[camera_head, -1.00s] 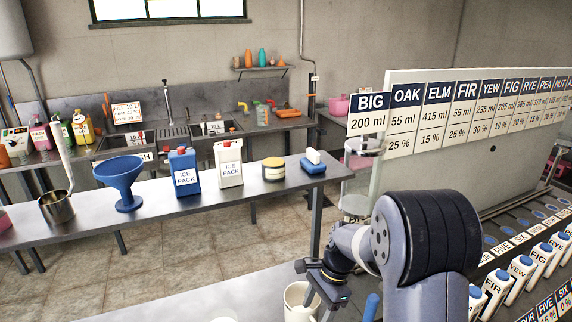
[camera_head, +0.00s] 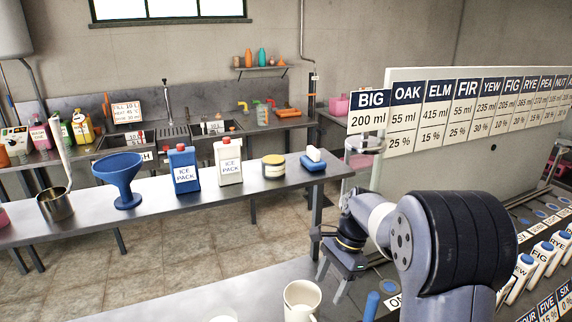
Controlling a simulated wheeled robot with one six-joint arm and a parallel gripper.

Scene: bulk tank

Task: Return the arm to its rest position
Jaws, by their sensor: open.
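My gripper (camera_head: 333,277) is at the lower middle right of the head view, pointing down with its two fingers apart and nothing between them. My arm comes in from the lower right corner, its thick dark joint in front of part of the bottle rack. A white mug (camera_head: 301,300) stands on the near table, just left of and below my gripper in the picture. My gripper is apart from the mug.
The near table (camera_head: 240,296) is mostly bare on its left. The bench behind (camera_head: 228,190) holds a blue funnel (camera_head: 122,180), two ice packs (camera_head: 184,170) and a steel dipper (camera_head: 56,205). A label board (camera_head: 440,165) and white bottles (camera_head: 541,259) are at right.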

